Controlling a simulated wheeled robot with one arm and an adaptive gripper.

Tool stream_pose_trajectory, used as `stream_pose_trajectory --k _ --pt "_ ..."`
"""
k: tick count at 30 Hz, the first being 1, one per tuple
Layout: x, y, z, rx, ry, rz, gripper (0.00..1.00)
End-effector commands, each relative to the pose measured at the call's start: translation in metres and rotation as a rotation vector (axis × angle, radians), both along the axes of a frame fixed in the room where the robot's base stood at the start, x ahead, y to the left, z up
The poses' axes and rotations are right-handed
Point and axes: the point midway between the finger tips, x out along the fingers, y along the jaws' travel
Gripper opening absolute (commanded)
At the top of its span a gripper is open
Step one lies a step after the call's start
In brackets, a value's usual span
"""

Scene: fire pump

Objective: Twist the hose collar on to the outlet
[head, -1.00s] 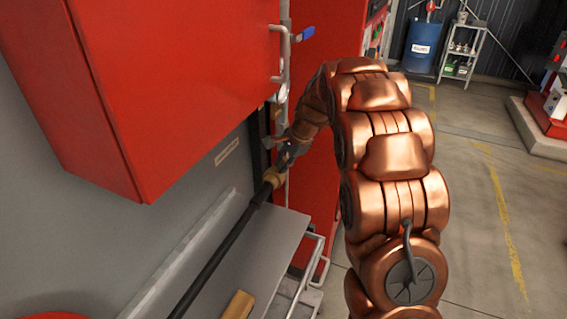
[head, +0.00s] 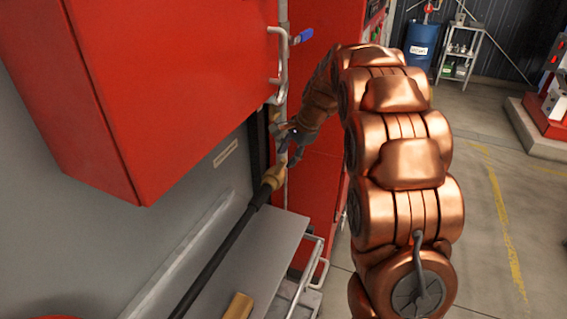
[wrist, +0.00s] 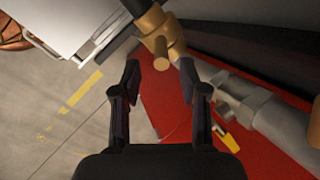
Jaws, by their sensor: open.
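The brass hose collar (head: 272,178) sits at the far end of a black hose (head: 222,248) in the head view, close to an upright pipe. In the wrist view the brass collar (wrist: 153,28) is at top centre, with a stubby brass lug toward me. My gripper (head: 288,148) is just above and beyond the collar in the head view. In the wrist view my gripper (wrist: 159,72) is open, its dark fingers apart and empty, the brass lug just ahead of the gap between the tips. I cannot tell whether the collar is seated on the outlet.
A grey pipe with a fitting (wrist: 262,112) runs close to the right finger in the wrist view. A red cabinet (head: 185,85) with a handle overhangs at left. A grey shelf (head: 262,245) lies under the hose. Open floor (head: 490,220) is at right.

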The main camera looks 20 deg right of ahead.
Motion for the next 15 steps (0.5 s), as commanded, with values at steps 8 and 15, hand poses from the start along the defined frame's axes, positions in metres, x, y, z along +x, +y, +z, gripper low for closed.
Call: stream_pose_trajectory --k 8,15 --pt "-0.013 -0.013 0.045 -0.001 -0.004 -0.002 0.43" --pt "-0.019 -0.018 0.059 0.000 -0.002 -0.001 0.43"
